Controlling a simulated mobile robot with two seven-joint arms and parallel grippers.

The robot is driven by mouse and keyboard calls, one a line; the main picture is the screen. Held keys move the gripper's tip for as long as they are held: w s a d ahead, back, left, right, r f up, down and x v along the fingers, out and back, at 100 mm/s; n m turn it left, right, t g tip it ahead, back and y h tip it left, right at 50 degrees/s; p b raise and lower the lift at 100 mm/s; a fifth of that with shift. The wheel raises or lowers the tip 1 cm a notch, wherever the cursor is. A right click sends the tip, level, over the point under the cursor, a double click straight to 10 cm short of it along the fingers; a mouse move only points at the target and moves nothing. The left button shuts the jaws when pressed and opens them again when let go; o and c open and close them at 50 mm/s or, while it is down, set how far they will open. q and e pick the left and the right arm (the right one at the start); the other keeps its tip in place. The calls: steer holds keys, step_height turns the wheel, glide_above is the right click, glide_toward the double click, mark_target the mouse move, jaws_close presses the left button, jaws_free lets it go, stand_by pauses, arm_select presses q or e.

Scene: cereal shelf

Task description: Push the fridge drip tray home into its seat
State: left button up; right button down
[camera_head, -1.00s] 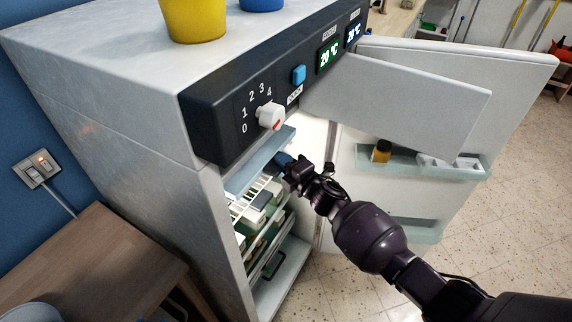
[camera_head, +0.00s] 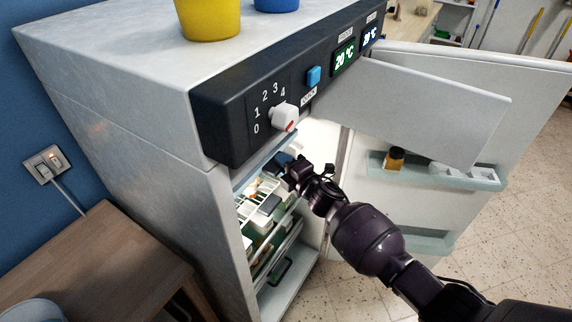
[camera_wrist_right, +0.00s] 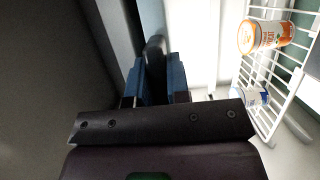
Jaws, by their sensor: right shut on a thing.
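The fridge drip tray (camera_head: 259,166) shows in the head view as a pale blue-grey strip high in the fridge opening, below the dark control panel. My right gripper (camera_head: 284,162) is at the tray's front, under the panel. In the right wrist view, the blue-padded fingers (camera_wrist_right: 153,82) are shut on a dark curved handle (camera_wrist_right: 155,48), which appears to be the tray's. A pale panel runs beside it there. The tray's back end and its seat are hidden. My left gripper is not in view.
The fridge door (camera_head: 440,135) stands open at right, with a small freezer flap (camera_head: 425,105) also open. A wire shelf (camera_head: 256,200) with food lies below the tray. A white knob (camera_head: 285,117) sticks out just above my gripper. A wooden table (camera_head: 95,265) stands at left.

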mark_target(271, 157)
steer(key=shift+w+a, duration=0.15)
steer(key=shift+a, duration=0.15)
steer(key=shift+w+a+b, duration=0.5)
steer(key=shift+w+a, duration=0.1)
steer(key=shift+a, duration=0.25)
steer(key=shift+w+a, duration=0.25)
steer(key=shift+a, duration=0.2)
steer(key=c, duration=1)
jaws_free()
steer(key=shift+w, duration=0.1)
steer(key=shift+r, duration=0.1)
